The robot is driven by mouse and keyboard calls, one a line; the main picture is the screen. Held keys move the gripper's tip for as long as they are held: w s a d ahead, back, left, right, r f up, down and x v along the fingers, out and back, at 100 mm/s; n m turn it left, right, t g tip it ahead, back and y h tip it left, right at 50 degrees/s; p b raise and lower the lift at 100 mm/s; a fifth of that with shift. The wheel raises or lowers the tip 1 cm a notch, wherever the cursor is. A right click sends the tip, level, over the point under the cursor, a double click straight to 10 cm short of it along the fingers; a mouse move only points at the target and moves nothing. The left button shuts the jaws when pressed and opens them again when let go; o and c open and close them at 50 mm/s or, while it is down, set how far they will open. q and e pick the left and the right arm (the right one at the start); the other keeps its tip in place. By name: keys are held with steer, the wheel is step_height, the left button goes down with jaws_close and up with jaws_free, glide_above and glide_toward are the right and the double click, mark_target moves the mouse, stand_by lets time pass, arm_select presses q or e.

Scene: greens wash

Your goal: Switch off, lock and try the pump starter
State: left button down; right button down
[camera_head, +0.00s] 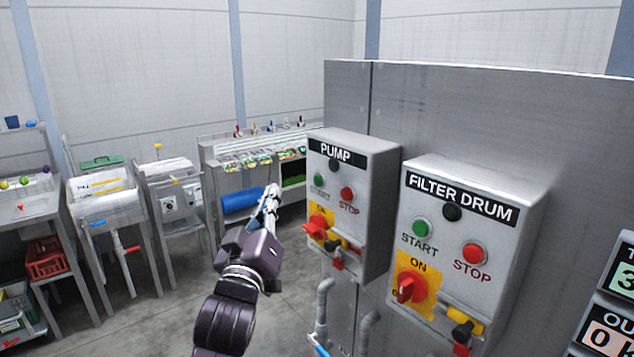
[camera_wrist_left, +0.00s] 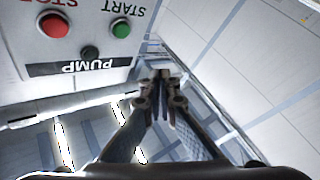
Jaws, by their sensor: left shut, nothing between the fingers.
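The PUMP starter box (camera_head: 375,162) is mounted on the grey cabinet in the head view. It has a green START button (camera_head: 319,180), a red STOP button (camera_head: 347,194), a dark lamp (camera_head: 334,165) and a red rotary switch (camera_head: 317,224) on a yellow plate. A black and red piece (camera_head: 337,262) hangs at a yellow bracket below; I cannot tell what it is. My left gripper (camera_head: 271,192) is shut and empty, left of the box and apart from it. In the left wrist view the fingertips (camera_wrist_left: 162,75) are together beside the upside-down PUMP box (camera_wrist_left: 75,30). My right gripper is not in view.
A similar FILTER DRUM box (camera_head: 465,250) stands to the right, with its own switch and buttons. Pipes (camera_head: 322,300) run below the boxes. Benches and carts (camera_head: 105,205) line the left and back, with a blue roll (camera_head: 240,200). Grey floor between is open.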

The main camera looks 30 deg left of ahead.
mark_target(318, 180)
arm_select(q)
steer(key=w+d+b, duration=0.1)
steer(key=w+d, duration=0.2)
steer(key=w, duration=0.4)
steer(key=shift+w, duration=0.1)
stand_by(1.4)
steer(key=shift+w+d, duration=0.2)
steer(key=shift+w, duration=0.15)
steer(key=shift+w+d+r, duration=0.1)
steer(key=shift+w+d, duration=0.1)
steer(key=shift+w, duration=0.2)
stand_by(0.7)
stand_by(0.3)
steer(key=shift+s+a, duration=0.35)
steer(key=shift+s, duration=0.45)
